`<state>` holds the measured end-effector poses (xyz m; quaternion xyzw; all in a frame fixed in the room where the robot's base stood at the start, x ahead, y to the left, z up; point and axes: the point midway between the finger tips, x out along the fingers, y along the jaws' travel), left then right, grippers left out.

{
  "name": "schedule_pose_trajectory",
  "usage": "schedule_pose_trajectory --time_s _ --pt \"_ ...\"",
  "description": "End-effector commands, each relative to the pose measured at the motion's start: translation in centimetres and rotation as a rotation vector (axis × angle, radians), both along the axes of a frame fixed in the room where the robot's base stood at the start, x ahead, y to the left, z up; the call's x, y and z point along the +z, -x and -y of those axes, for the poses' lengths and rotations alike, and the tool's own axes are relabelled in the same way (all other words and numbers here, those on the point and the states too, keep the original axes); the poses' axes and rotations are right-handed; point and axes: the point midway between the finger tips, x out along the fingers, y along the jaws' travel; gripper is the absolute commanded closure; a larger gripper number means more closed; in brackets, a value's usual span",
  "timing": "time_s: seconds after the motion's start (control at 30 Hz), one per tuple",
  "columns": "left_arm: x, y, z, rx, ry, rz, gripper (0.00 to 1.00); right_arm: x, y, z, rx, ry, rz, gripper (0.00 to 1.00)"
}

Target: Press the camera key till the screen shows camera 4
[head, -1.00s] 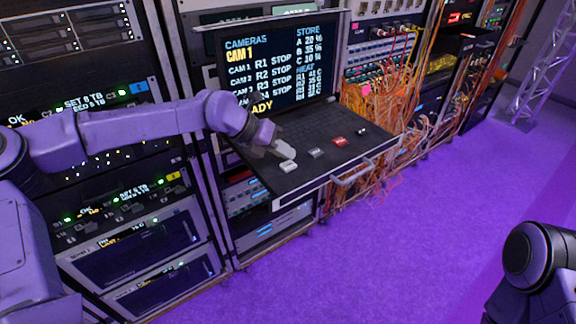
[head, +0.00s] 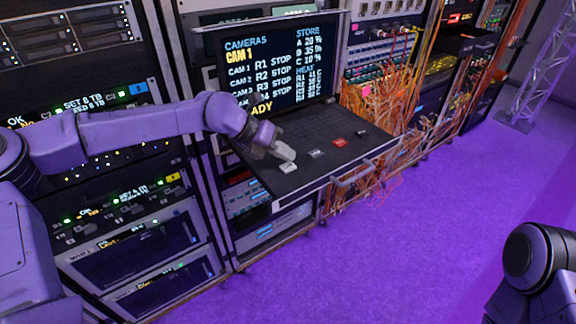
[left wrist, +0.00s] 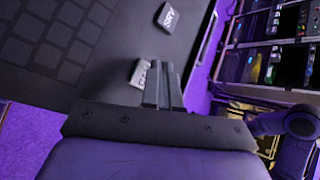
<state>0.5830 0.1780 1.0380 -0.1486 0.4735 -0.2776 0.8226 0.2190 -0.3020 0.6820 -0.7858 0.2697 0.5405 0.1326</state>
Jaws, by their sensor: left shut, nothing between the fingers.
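The screen (head: 268,62) stands at the back of the pulled-out console drawer and reads CAM 1 in yellow under CAMERAS. A pale key (head: 288,168) sits at the near left of the drawer top. In the left wrist view this key (left wrist: 137,74) bears letters that look like CAM, partly hidden by my fingers. My left gripper (head: 287,154) is shut and empty, its tips pointing down right by this key. In the left wrist view the tips (left wrist: 163,66) overlap the key's edge; I cannot tell whether they touch it. My right gripper is out of view.
A grey key (head: 315,154), a red key (head: 339,142) and a dark knob-like part (head: 361,132) lie farther right on the drawer. A handle (head: 352,174) juts from its front edge. Orange cables (head: 385,110) hang to the right. The purple floor is clear.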

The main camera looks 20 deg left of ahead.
Motion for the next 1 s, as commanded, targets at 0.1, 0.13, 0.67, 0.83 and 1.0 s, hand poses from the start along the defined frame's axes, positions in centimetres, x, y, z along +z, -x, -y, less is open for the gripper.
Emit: schedule_pose_trajectory --time_s 0.1,0.13,0.67,0.83,1.0 --pt "0.0 0.0 0.0 0.000 0.000 0.000 1.00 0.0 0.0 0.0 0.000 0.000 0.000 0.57" --pt "0.0 0.0 0.0 0.000 0.000 0.000 1.00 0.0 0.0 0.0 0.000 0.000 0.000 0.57" --pt "-0.3 0.0 0.0 0.000 0.000 0.000 1.00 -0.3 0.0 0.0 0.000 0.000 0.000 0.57" --pt "-1.0 0.0 0.0 0.000 0.000 -0.001 1.00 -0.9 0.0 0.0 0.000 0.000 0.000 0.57" --pt "-0.9 0.0 0.0 0.000 0.000 -0.001 1.00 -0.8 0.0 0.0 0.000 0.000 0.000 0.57"
